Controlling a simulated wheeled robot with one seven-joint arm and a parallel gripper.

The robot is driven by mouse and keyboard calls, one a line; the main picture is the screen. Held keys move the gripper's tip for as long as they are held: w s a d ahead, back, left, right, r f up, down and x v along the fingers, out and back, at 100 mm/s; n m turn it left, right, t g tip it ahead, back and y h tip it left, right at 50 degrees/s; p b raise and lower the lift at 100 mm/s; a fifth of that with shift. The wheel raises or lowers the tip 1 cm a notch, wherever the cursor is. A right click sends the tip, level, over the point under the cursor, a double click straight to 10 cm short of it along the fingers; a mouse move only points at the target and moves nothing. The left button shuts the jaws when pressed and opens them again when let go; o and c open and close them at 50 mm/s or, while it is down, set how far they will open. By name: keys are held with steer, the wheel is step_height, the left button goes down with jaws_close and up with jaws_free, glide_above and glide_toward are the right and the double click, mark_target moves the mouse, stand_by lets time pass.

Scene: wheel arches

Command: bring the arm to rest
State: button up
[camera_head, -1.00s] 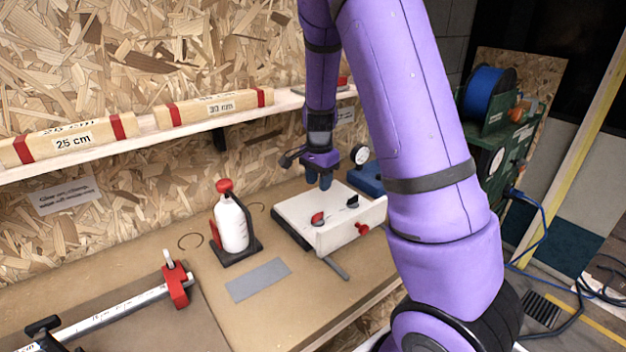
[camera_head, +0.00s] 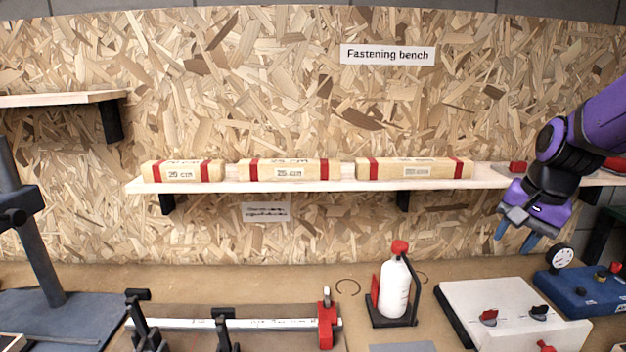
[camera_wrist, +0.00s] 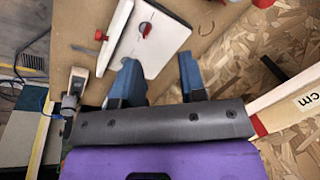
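My gripper (camera_head: 515,240) is at the right of the head view, on my purple arm, in front of the shelf and above the bench. Its two blue fingers point down and stand apart with nothing between them. In the wrist view my gripper (camera_wrist: 160,75) also shows its fingers spread and empty. Below it, apart from it, is a white box (camera_head: 490,297) with a red knob and a black knob on top. The white box also shows beyond the fingers in the wrist view (camera_wrist: 165,45).
A shelf (camera_head: 330,184) carries three wooden length blocks and runs behind my gripper. A white bottle (camera_head: 394,290) stands in a black holder. A blue gauge unit (camera_head: 590,292) is at the right. A bar clamp (camera_head: 250,324) lies on the bench (camera_head: 270,285) at the left.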

steer(key=s+a+r+n+t, duration=0.1)
steer(key=s+r+n, duration=0.2)
steer(key=s, duration=0.3)
steer(key=s+a+r+n+t+h, duration=0.1)
steer(key=s+a+r+n, duration=0.1)
steer(key=s, duration=0.3)
steer(key=s+a+r+n+t, duration=0.1)
steer(key=s+a+r+n, duration=0.1)
steer(key=s, duration=0.4)
steer(key=shift+s+a+r+n, duration=0.2)
steer(key=shift+s+r+n, duration=0.1)
steer(key=shift+r+n, duration=0.55)
stand_by(0.5)
